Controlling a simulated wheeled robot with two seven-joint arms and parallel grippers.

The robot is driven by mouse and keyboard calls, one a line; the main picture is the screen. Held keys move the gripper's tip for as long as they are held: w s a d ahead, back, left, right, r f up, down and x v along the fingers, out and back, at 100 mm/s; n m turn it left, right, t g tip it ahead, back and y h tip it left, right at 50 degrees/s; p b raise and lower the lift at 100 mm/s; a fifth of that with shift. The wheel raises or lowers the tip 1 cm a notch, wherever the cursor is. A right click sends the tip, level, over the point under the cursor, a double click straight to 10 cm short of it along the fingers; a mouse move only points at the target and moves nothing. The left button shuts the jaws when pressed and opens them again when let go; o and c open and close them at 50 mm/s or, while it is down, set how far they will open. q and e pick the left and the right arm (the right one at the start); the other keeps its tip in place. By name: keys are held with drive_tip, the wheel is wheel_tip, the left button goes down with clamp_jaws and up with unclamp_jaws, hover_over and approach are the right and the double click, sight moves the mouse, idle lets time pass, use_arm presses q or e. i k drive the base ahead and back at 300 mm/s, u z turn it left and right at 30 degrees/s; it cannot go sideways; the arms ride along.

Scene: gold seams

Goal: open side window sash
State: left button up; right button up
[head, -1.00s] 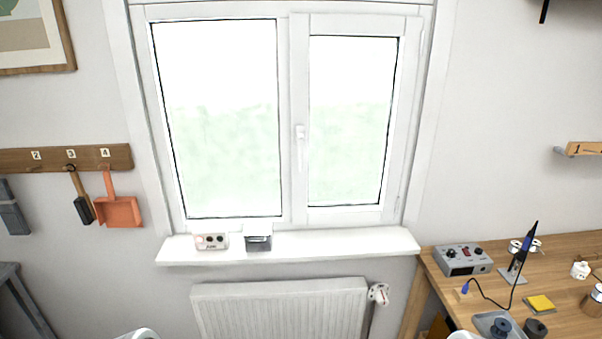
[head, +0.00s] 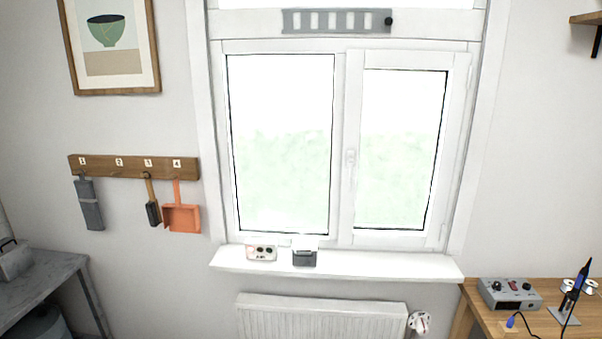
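The window's side sash (head: 400,150) is the right-hand one, with a white frame, and it looks shut. Its white handle (head: 350,165) is on the sash's left stile and hangs down. A wider fixed-looking pane (head: 280,145) is to its left. Neither of my grippers shows in the head view now.
On the white sill (head: 350,262) stand a small panel box with dark knobs (head: 262,252) and a dark grey box (head: 304,257), both left of the sash. A radiator (head: 320,317) with a valve (head: 419,322) is below. A workbench (head: 480,318) with a soldering station (head: 510,294) is at right.

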sight(457, 69)
drive_tip(key=u, duration=0.25)
drive_tip(key=i, duration=1)
drive_tip(key=z, duration=0.3)
